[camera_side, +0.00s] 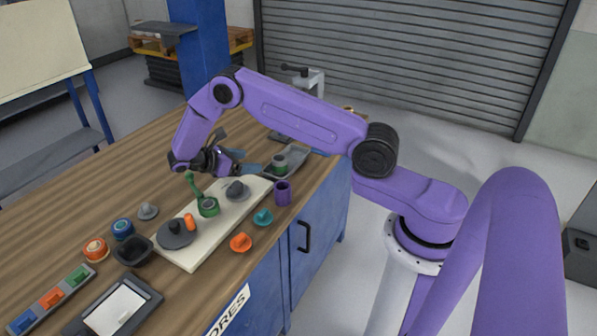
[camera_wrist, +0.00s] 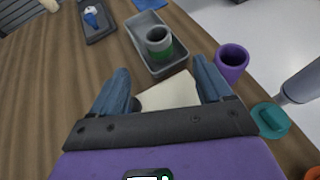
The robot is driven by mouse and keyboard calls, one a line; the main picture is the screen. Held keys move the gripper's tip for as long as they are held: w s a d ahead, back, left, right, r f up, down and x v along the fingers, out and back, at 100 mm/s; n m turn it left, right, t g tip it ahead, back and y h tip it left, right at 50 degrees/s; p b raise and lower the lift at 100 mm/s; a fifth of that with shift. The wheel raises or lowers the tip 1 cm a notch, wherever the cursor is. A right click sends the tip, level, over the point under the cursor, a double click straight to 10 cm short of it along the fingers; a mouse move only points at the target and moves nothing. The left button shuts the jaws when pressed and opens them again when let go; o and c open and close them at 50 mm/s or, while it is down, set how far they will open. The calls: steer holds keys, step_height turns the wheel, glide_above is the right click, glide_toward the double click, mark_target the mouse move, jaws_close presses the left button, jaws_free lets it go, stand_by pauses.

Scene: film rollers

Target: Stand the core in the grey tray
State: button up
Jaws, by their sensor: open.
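The core (camera_wrist: 159,40), a hollow grey cylinder with a green lower part, stands upright inside the grey tray (camera_wrist: 138,42) in the wrist view. In the side view the core (camera_side: 280,163) also stands in the grey tray (camera_side: 306,160), at the far end of the bench. My gripper (camera_wrist: 160,68) is open, with its two blue fingers spread apart and nothing between them. In the side view my gripper (camera_side: 246,163) is just left of the tray, apart from the core. The lower part of the core is partly hidden by the tray wall.
A purple hollow cylinder (camera_side: 282,192) stands beside the tray near the bench edge. A cream board (camera_side: 213,232) carries a green piece, an orange piece and grey knobbed parts. Teal (camera_side: 262,217) and orange (camera_side: 241,242) knobs lie nearby. The bench's left side has clear wood.

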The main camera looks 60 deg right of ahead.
steer(key=s+a+r+t+y, duration=0.4)
steer(key=s+a+r+y, duration=0.2)
steer(key=s+a+r, duration=0.7)
steer(key=s+a+r+y, duration=0.1)
steer(key=s+y, duration=0.2)
steer(key=s, duration=0.8)
steer(key=s+a+r+y, duration=0.1)
steer(key=s+y, duration=0.2)
steer(key=s, duration=0.7)
steer(key=shift+s+r+m+t+y, duration=0.3)
steer(key=shift+s+r+m+t, duration=0.1)
